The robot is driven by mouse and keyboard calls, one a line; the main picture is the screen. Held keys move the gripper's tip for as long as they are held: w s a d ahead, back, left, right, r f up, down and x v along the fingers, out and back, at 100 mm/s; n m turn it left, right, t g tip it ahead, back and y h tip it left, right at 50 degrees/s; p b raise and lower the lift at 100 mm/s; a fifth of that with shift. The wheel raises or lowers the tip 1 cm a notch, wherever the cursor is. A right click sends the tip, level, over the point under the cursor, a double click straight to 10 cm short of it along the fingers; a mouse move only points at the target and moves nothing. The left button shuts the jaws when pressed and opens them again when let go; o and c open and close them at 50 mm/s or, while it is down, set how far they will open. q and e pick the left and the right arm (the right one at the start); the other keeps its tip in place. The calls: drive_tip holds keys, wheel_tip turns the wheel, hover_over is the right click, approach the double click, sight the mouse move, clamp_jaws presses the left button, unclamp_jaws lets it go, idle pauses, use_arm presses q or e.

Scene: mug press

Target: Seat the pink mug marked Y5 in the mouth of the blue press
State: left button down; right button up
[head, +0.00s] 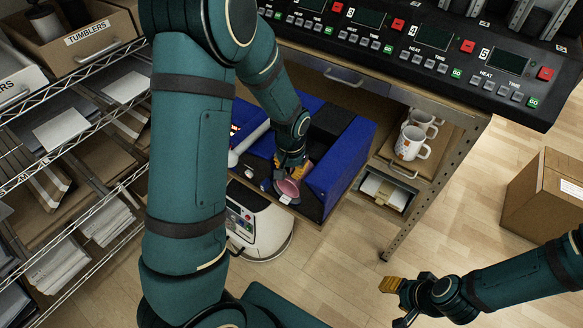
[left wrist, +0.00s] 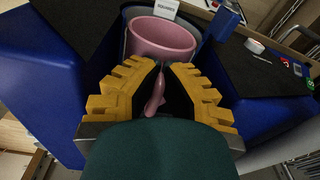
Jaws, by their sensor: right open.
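The pink mug (left wrist: 163,38) is in the left wrist view, its open top facing the camera, surrounded by a grey ring-like rim (left wrist: 198,54). I cannot tell how deep it sits there. Its handle (left wrist: 154,98) lies between the yellow fingers of my left gripper (left wrist: 163,68). Whether they grip it is unclear. In the head view the pink mug (head: 288,189) is just below my left gripper (head: 292,174), at the blue press (head: 346,168). The Y5 mark is not readable. My right gripper (head: 405,300) is open and empty, above the floor.
White mugs (head: 411,143) stand on a shelf to the right, under the control-panel counter (head: 440,45). A wire rack (head: 75,130) fills the left side. A cardboard box (head: 548,198) stands on the right. A white rounded machine (head: 262,228) sits below the press. Floor is clear at lower middle.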

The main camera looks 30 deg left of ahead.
use_arm(q)
drive_tip(key=shift+f+b, duration=0.4)
drive_tip(key=shift+f, duration=0.3)
drive_tip(key=shift+c, duration=1.8)
unclamp_jaws()
drive_tip(key=shift+r, duration=0.1)
